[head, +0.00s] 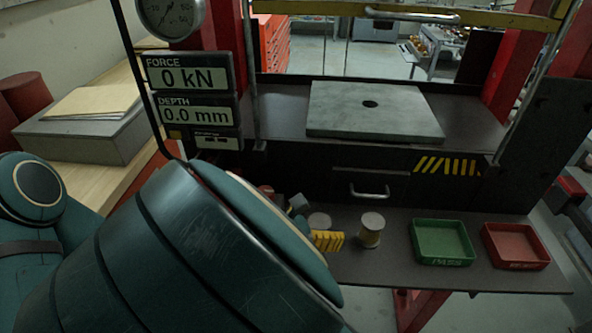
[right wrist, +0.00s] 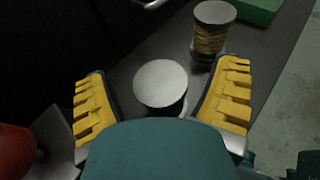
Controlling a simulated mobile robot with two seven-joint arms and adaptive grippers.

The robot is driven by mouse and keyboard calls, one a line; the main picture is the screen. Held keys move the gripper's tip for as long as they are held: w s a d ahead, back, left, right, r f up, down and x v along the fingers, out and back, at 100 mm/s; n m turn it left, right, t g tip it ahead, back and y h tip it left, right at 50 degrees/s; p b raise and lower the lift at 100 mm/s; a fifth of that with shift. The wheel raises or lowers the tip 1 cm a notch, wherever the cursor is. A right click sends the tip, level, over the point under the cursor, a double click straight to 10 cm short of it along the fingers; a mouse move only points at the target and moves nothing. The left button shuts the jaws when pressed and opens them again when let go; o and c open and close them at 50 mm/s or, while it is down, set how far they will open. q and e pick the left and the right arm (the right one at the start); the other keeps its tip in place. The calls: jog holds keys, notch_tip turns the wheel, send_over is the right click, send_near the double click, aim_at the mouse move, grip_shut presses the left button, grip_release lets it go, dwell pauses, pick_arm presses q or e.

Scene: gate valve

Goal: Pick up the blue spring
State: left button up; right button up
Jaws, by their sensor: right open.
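No blue coil shows in either view. My right gripper (head: 313,222) is open over the lower shelf, with its yellow-padded fingers spread. A spring with a pale round cap (head: 319,220) stands between the fingers; in the right wrist view its cap (right wrist: 160,82) is seen from above, apart from both fingers. Its coil is hidden under the cap, so I cannot tell its colour. A second spring, with a yellow-brown coil (head: 371,231), stands upright just right of the gripper; it also shows in the right wrist view (right wrist: 210,32). My left gripper is not in view.
A green tray (head: 414,243) and a red tray (head: 487,246) sit on the shelf to the right. A drawer handle (head: 369,191) juts out behind the springs. The press plate (head: 330,122) lies above. A red object (right wrist: 14,145) is at left in the wrist view.

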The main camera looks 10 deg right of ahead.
jog(key=c, duration=1.5)
jog(key=shift+o, duration=0.2)
